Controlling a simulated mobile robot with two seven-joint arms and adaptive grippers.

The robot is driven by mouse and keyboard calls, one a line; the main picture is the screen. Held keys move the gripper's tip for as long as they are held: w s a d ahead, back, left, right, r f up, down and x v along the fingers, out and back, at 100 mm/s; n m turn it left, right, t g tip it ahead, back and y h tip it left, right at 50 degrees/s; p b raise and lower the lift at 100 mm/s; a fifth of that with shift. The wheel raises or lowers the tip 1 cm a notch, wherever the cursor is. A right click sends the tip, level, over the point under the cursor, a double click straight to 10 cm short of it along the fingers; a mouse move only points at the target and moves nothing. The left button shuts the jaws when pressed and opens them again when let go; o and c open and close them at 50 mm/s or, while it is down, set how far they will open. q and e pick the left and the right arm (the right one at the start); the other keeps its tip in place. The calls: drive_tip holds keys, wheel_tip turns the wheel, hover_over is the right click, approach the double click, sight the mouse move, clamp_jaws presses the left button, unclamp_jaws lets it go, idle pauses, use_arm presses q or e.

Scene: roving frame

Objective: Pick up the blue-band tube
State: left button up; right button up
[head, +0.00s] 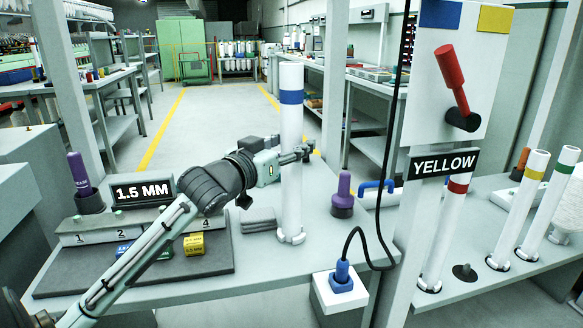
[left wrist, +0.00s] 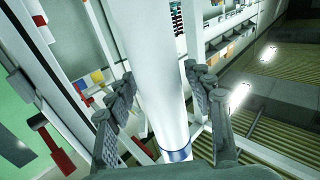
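The blue-band tube (head: 291,195) is a tall white tube with a blue band near its top. It stands upright, its lower end in a small white clamp-like holder (head: 291,237) on the grey bench. My left gripper (head: 298,156) reaches across from the left at about mid-height, below the band. In the left wrist view the white tube (left wrist: 155,65) runs between the two fingers (left wrist: 160,85), which appear to press on both sides. The band shows low in that view. My right gripper is not in view.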

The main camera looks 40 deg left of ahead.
sight(287, 120)
use_arm(q)
clamp_jaws()
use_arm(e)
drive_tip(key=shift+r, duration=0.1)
